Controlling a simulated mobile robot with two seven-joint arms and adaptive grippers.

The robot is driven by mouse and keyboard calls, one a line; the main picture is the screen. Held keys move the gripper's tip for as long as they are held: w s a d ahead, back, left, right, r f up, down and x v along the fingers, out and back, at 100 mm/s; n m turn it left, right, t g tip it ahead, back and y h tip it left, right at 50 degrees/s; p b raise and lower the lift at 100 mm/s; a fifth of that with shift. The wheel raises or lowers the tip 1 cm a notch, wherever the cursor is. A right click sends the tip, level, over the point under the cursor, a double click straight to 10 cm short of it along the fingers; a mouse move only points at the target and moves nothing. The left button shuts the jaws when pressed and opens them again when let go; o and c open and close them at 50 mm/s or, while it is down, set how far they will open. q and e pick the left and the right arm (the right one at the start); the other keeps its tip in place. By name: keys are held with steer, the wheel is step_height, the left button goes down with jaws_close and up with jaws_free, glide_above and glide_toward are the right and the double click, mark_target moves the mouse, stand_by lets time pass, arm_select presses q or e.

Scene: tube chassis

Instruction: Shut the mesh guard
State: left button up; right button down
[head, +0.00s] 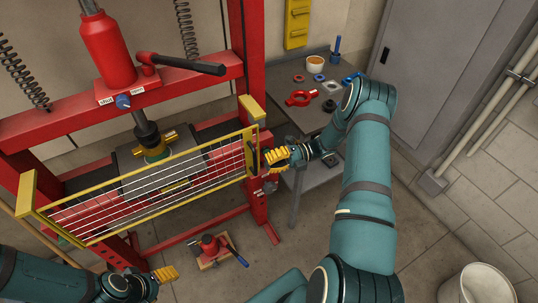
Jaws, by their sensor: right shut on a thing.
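The mesh guard (152,187) is a yellow frame with thin pale wires, spanning the front of a red press. Its left end is by a yellow bracket (26,192) on the left post. Its right end is close to the right post, below another yellow bracket (251,109); I cannot tell if they touch. My right gripper (272,156), with yellow fingers, is shut on the handle at the guard's right end.
A grey bench (325,108) with a red shackle (301,98), a cup (315,65) and small parts stands right of the press. A white bucket (476,286) is at bottom right.

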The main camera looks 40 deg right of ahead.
steer(key=w+d+b, duration=0.1)
steer(key=w+d, duration=0.1)
steer(key=d, duration=0.7)
steer(key=shift+d+f, duration=0.2)
steer(key=shift+d, duration=0.15)
